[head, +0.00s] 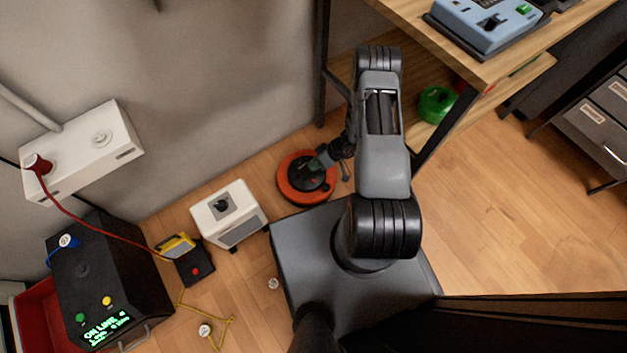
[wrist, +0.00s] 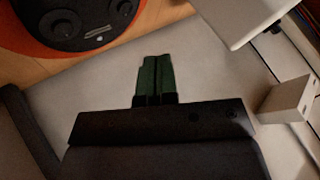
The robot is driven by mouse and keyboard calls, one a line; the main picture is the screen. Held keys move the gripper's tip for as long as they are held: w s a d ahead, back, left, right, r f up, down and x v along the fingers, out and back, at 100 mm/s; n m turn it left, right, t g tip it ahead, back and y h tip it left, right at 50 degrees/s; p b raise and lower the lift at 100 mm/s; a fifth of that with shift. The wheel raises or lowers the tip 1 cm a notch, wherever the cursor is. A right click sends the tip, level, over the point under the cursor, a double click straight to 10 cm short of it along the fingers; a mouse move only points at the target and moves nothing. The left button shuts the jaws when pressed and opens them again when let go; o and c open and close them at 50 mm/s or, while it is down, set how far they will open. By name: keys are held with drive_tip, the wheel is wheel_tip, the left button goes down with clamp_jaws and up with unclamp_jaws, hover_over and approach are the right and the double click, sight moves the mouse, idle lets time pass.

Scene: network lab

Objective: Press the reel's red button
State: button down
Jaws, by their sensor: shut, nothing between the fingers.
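The reel (head: 300,184) is a round orange-red drum with a black hub, on the wooden floor near the wall. In the wrist view the reel (wrist: 65,25) shows in part at the top left, with dark round fittings on its hub. I cannot clearly make out its red button in either view. My gripper (head: 317,164) appears over the reel's upper right part in the head view and hides some of it. In the wrist view my gripper (wrist: 156,60) has its green fingers together and empty, apart from the reel in the picture.
A white box with a dark knob (head: 230,215) stands left of the reel. A black device with a red button (head: 195,268) lies farther left. A wooden shelf unit (head: 480,68) with a dark leg stands close on the right, holding a green round object (head: 436,104).

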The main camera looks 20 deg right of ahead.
sight(314, 179)
drive_tip(key=shift+f, duration=0.1)
drive_tip(key=shift+f+b, duration=3.15)
drive_tip(key=shift+f, duration=1.2)
drive_tip(key=shift+f, duration=0.1)
drive_tip(key=shift+f+b, duration=0.3)
drive_tip(key=shift+b, duration=0.2)
drive_tip(key=shift+f, duration=0.35)
drive_tip(key=shift+r, duration=0.15)
drive_tip(key=shift+r+p, duration=0.55)
drive_tip(key=shift+r, duration=0.15)
